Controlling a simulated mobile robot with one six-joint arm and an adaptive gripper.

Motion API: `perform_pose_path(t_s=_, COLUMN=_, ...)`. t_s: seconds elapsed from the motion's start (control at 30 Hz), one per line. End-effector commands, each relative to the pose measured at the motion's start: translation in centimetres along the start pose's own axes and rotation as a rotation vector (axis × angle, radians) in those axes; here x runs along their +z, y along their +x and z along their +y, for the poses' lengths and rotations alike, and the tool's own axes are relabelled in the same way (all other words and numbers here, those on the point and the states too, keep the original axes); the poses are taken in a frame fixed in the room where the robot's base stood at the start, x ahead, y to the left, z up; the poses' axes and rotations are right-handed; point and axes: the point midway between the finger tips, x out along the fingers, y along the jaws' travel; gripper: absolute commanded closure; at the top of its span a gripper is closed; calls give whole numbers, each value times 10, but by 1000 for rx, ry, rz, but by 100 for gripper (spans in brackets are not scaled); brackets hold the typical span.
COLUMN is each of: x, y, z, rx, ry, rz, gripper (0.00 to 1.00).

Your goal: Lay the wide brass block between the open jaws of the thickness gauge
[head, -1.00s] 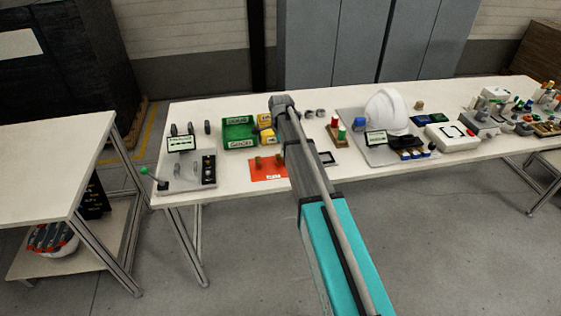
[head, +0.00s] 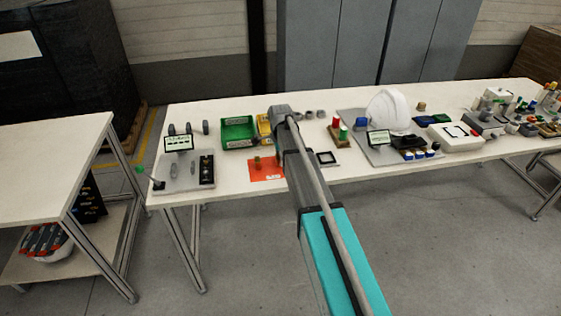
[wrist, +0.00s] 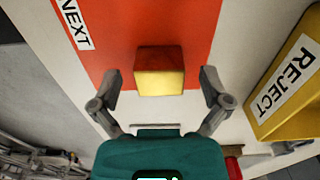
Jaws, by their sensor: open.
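A brass block (wrist: 160,72) stands on the orange mat marked NEXT (wrist: 112,30) in the wrist view. My gripper (wrist: 159,78) is open, with one finger on each side of this block and gaps between. A brass block (head: 257,161) also shows on the mat (head: 264,174) in the head view; I cannot tell whether it is the same one. My arm hides the mat's right part and my gripper there. The thickness gauge (head: 182,184) is at the table's left end, a grey plate with small upright pieces and a green-knobbed lever (head: 147,175). Its jaw gap is too small to judge.
A yellow REJECT bin (wrist: 290,88) is close to my right finger in the wrist view. A green bin (head: 238,132) stands behind the mat. A small screen (head: 179,143) stands behind the gauge. A white helmet shell (head: 388,110) sits farther right.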

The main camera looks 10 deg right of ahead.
Motion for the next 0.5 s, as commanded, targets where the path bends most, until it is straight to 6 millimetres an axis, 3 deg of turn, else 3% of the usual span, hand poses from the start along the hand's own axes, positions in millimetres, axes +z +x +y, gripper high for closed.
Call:
perform_pose_path(t_s=0.33, x=0, y=0, z=0, rx=0, ry=0, rz=0, gripper=3)
perform_pose_path(t_s=0.5, x=0, y=0, z=0, rx=0, ry=0, rz=0, gripper=34)
